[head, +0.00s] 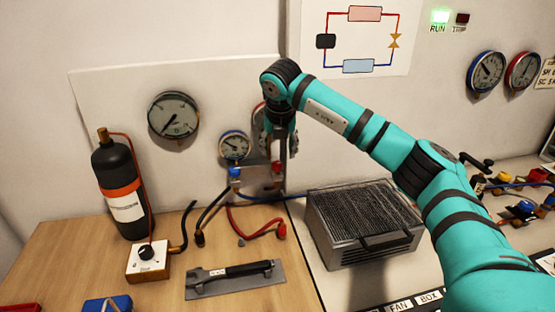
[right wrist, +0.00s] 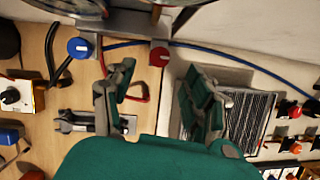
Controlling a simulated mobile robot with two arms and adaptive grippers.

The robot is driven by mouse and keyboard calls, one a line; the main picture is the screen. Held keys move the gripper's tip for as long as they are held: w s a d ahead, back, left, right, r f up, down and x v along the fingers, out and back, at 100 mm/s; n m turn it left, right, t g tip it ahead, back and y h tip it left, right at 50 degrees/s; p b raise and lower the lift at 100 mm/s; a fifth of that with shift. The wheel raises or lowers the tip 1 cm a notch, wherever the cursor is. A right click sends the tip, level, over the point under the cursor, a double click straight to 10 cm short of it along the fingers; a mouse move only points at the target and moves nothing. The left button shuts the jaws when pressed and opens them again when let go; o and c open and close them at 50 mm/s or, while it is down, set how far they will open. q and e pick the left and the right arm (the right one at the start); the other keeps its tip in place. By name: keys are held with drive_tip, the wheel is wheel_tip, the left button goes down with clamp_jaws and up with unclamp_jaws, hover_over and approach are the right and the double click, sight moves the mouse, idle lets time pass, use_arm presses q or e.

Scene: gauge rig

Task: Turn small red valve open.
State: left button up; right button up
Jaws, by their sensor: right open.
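The small red valve (head: 277,168) is a red knob on the right side of the gauge manifold, beside a blue knob (head: 235,174). It also shows in the right wrist view (right wrist: 159,57), between and beyond my fingers. My right gripper (head: 282,150) points down in front of the manifold, close to the red valve, and partly covers it. In the right wrist view its fingers (right wrist: 160,80) are spread apart with nothing between them. I cannot tell whether a finger touches the knob. The blue knob stands left of the fingers there (right wrist: 78,47). My left gripper is out of view.
A blue-rimmed gauge (head: 235,146) sits above the blue knob; the gauge beside it is mostly hidden by my arm. A dark ribbed box (head: 365,220) stands to the right. A black bottle (head: 122,185), a knob box (head: 148,260) and a flat tool (head: 235,279) are left. Hoses hang below.

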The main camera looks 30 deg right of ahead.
sight(277, 163)
drive_tip(key=p+x, duration=0.1)
drive_tip(key=x, duration=0.5)
drive_tip(key=shift+w+f, duration=0.2)
drive_tip(key=shift+f, duration=0.15)
clamp_jaws()
